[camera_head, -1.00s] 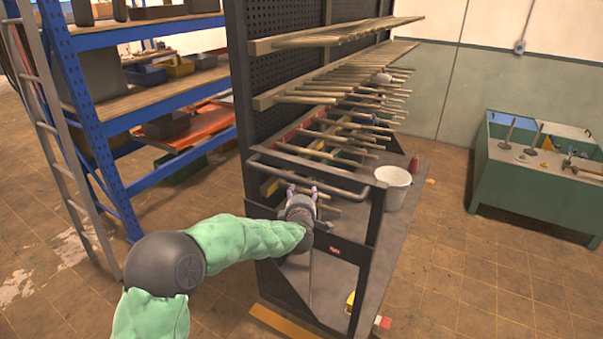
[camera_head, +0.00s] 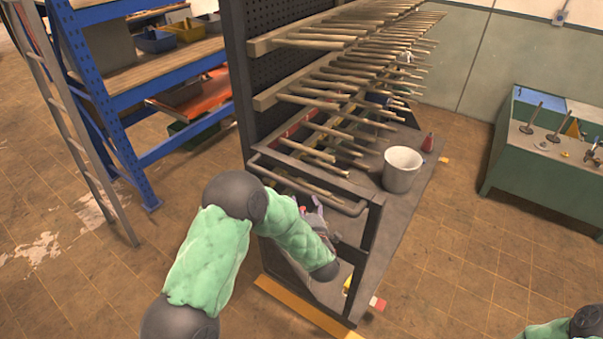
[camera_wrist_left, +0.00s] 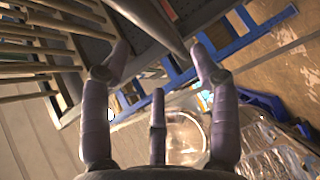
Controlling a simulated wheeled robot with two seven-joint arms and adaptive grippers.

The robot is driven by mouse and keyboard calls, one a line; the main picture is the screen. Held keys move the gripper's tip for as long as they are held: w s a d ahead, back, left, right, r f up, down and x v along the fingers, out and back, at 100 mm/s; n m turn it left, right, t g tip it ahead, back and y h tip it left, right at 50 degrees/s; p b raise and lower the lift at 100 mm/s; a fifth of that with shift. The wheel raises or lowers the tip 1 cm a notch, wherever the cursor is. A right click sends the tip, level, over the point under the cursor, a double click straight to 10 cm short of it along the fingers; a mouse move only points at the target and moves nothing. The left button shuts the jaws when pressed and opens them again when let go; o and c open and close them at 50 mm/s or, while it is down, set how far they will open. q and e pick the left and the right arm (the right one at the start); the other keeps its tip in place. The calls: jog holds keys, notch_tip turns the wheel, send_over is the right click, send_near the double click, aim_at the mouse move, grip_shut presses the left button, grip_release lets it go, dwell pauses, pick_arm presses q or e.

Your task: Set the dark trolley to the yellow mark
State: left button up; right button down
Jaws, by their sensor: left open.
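The dark trolley (camera_head: 375,235) is a tall rack with a perforated back panel, wooden pegs and a grey deck. Its handle bar (camera_head: 310,188) faces me. A yellow-orange strip (camera_head: 300,306) lies on the floor along the trolley's near end, partly hidden by it. My left gripper (camera_head: 318,212) is at the near end, just below the handle bar and partly hidden by my forearm. In the wrist view the left gripper (camera_wrist_left: 162,50) has its fingers spread, with a dark bar (camera_wrist_left: 150,20) running between the fingertips; contact cannot be told. My right gripper is out of view.
A white bucket (camera_head: 402,170) and a red bottle (camera_head: 428,143) stand on the trolley deck. A blue shelf rack (camera_head: 105,110) and a grey ladder (camera_head: 75,130) are at left. A green bench (camera_head: 535,175) is at right. Floor between trolley and bench is clear.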

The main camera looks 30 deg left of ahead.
aim_at(299, 190)
pick_arm(q)
jog(key=p+x, duration=0.2)
jog(key=x, duration=0.8)
jog(key=shift+w+a+r, duration=0.1)
jog(key=shift+a, duration=0.15)
grip_shut()
